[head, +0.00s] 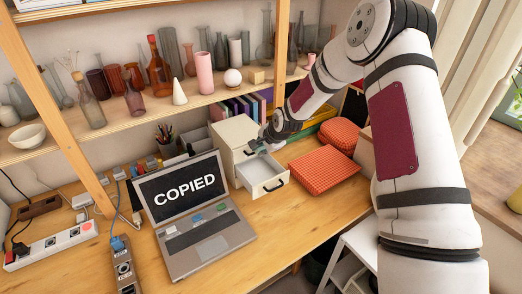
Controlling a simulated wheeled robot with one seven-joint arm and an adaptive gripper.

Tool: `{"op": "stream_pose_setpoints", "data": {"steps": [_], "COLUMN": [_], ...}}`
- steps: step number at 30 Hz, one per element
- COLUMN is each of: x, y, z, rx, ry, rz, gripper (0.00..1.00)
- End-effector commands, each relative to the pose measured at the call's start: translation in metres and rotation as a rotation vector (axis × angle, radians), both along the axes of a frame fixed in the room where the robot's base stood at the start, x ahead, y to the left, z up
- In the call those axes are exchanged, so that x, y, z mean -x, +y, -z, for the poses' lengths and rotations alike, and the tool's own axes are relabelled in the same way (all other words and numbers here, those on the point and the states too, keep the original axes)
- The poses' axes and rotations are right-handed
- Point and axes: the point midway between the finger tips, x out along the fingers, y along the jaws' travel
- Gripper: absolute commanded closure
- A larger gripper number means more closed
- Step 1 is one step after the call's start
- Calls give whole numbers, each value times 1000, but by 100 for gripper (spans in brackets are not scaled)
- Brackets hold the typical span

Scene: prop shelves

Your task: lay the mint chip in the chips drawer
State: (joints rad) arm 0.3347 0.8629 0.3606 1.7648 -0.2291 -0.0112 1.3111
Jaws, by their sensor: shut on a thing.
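My gripper (262,147) is at the small white drawer unit (234,132), just above the back of its open drawer (262,187). It is shut on a small pale greenish thing, which looks like the mint chip; my fingers hide most of it. The drawer is pulled out toward the front and its visible floor looks bare. I cannot read any label on it.
An open laptop (205,250) reading "COPIED" stands left of the drawer, with several small coloured chips on its keyboard deck. Orange checked boxes (322,172) lie to the right. Shelves of vases (160,70) stand behind. Power strips (50,245) lie at left.

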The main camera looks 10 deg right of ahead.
Motion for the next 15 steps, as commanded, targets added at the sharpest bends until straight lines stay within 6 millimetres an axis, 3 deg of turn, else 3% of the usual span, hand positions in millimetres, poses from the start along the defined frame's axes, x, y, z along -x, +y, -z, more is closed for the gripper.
{"op": "stream_pose_setpoints", "data": {"steps": [15], "x": [0], "y": [0], "z": [46], "rx": [0], "ry": [4], "rz": [-1], "gripper": [100]}}
